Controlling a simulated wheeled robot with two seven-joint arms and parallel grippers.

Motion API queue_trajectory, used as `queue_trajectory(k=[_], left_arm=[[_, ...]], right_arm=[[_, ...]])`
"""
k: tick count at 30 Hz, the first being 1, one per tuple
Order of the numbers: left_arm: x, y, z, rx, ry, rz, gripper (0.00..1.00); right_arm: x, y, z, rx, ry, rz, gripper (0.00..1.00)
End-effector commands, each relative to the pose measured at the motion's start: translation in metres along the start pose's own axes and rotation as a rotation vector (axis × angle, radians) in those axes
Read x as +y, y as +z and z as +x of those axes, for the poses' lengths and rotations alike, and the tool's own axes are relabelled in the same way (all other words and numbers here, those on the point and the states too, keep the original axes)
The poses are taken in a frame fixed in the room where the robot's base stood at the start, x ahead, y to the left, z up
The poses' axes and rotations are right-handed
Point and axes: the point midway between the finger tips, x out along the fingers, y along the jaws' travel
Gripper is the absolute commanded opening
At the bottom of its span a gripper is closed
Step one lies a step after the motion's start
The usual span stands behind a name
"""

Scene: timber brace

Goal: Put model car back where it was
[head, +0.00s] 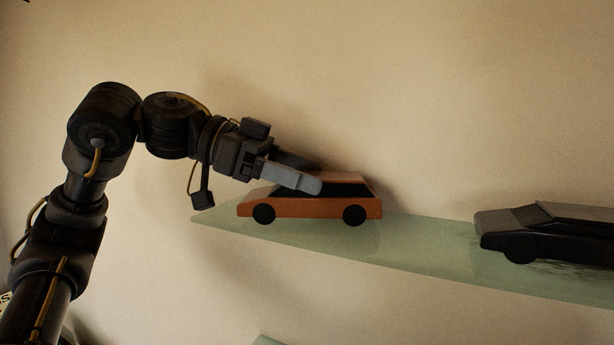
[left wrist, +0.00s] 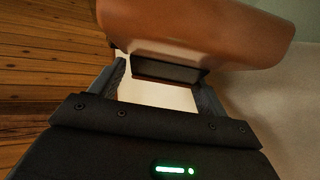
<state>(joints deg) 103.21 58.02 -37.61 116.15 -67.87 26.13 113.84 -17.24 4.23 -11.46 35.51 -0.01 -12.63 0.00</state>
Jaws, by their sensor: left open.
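An orange model car (head: 310,208) with dark windows and black wheels stands upright on the left part of a pale green glass shelf (head: 430,241). My left gripper (head: 313,176) reaches in from the left at the car's roof. One grey finger shows in front of the dark window area, and the other is mostly hidden behind the car. In the left wrist view, the car's orange body (left wrist: 200,32) fills the top, and its dark window part lies between the open fingers (left wrist: 162,78). Whether the fingers touch the car I cannot tell. My right gripper is not in view.
A black model car (head: 545,235) stands further right on the same shelf, with clear glass between the two cars. A plain beige wall is behind. The corner of a lower shelf (head: 267,341) shows at the bottom. Wooden flooring (left wrist: 50,60) shows in the left wrist view.

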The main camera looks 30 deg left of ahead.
Motion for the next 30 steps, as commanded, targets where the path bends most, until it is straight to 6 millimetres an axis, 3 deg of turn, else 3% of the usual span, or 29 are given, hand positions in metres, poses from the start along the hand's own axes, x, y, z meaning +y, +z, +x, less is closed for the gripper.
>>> queue_trajectory(k=[7,15,21,30], left_arm=[[0.0,0.003,-0.05,0.005,-0.003,-0.001,0.76],[0.0,0.001,-0.097,0.002,-0.002,-0.001,0.76],[0.0,0.001,-0.11,0.001,0.0,0.0,0.76],[0.0,0.001,-0.11,0.001,0.0,0.0,0.76]], right_arm=[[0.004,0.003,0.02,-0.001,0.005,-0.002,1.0],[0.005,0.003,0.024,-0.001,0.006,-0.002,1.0],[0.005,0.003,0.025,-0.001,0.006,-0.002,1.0],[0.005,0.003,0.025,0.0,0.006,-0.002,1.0]])
